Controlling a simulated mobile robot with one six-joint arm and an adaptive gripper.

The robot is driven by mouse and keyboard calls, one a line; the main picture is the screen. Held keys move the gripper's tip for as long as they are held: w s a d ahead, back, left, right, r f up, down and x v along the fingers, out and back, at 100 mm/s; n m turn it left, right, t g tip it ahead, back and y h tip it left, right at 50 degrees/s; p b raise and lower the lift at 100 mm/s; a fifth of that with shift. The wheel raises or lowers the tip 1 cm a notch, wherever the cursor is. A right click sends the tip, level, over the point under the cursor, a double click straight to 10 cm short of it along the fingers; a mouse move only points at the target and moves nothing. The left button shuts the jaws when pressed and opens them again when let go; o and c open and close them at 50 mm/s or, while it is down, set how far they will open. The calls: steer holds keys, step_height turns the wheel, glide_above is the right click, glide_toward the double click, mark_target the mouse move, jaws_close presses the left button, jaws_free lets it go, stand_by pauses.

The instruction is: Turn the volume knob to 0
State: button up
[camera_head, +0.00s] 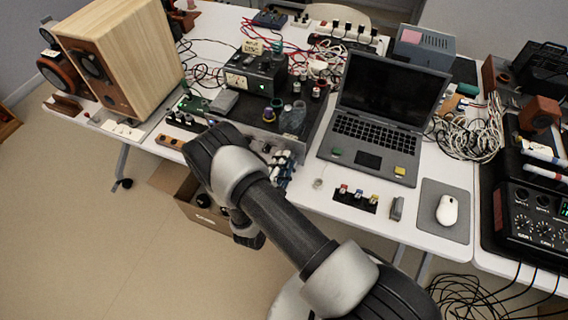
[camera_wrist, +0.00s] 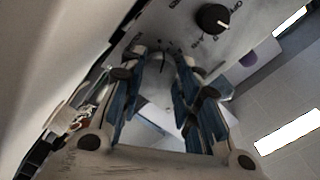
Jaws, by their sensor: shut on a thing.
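My gripper (camera_wrist: 163,54) reaches the pale front panel (camera_wrist: 185,25) of a device in the wrist view. Its blue-lined fingers close around a small knob at the panel, mostly hidden between the fingertips. Its pointer and setting cannot be read clearly. A second black knob (camera_wrist: 212,18) with a white pointer mark stands free to the right, with printed marks around it that are too blurred to read. In the head view, my gripper (camera_head: 284,166) is at the front of the dark equipment on the table, and my arm hides much of that front.
A wooden speaker (camera_head: 150,55) stands at the left of the white table. An open laptop (camera_head: 378,115) is to the right of my gripper, and a mouse (camera_head: 447,210) lies on a grey pad. A cardboard box (camera_head: 185,207) is on the floor below. Cables clutter the back.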

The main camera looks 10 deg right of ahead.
steer(key=shift+n, duration=1.4)
steer(key=o, duration=1.1)
steer(key=v, duration=1.2)
